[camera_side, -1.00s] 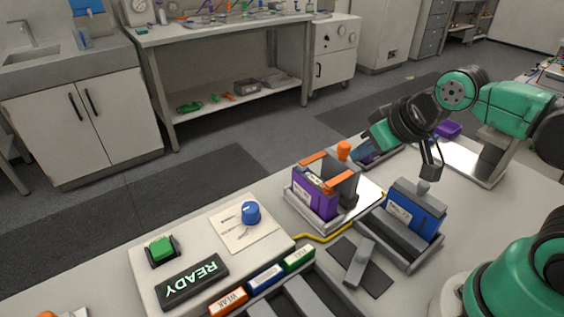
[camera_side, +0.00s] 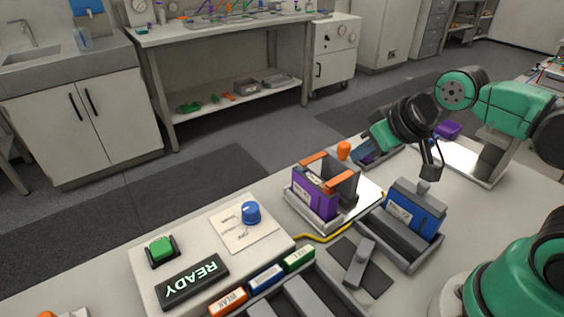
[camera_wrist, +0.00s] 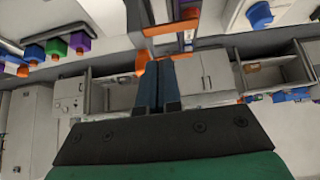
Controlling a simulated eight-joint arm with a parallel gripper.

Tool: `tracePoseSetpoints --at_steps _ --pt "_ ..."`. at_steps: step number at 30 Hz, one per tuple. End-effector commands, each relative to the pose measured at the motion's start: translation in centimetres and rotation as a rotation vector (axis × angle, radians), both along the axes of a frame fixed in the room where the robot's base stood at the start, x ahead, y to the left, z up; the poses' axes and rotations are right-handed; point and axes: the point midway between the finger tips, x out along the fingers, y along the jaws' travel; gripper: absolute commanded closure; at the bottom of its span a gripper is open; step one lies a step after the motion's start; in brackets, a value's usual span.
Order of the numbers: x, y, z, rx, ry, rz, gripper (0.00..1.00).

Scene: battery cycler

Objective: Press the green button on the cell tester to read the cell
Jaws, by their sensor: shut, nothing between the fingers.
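The green button (camera_side: 161,248) sits in a dark square housing on the pale cell tester (camera_side: 212,247), at the lower left of the side view. Beside it a dark display (camera_side: 191,281) reads READY, and a blue knob (camera_side: 251,211) stands on a printed plate. A purple cell (camera_side: 314,198) stands upright in a holder with orange clips. My gripper (camera_side: 431,172) is at the right, near the top of a blue cell in a grey tray, well away from the button. It is shut and empty. In the wrist view its dark fingers (camera_wrist: 158,88) lie together.
The blue cell (camera_side: 414,206) stands in a grey tray below my gripper. A grey lever (camera_side: 360,262) and a yellow cable (camera_side: 324,236) lie between the trays and tester. Labelled bins (camera_side: 266,279) line the tester's front. Space above the tester is clear.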

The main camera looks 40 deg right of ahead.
Motion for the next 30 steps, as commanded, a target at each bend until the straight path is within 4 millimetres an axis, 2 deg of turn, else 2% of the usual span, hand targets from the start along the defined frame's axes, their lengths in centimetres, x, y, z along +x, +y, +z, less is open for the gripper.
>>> tracePoseSetpoints --at_steps 11,17,23,26,30 --pt "0.1 0.1 0.1 -0.003 0.0 0.005 1.0" --pt "1.9 2.0 1.3 -0.058 -0.001 0.098 1.0" --pt "5.8 7.3 3.0 -0.182 -0.022 0.291 1.0" --pt "7.5 10.9 3.5 -0.247 -0.045 0.391 1.0" --pt "9.3 16.6 3.6 -0.333 -0.089 0.528 1.0"
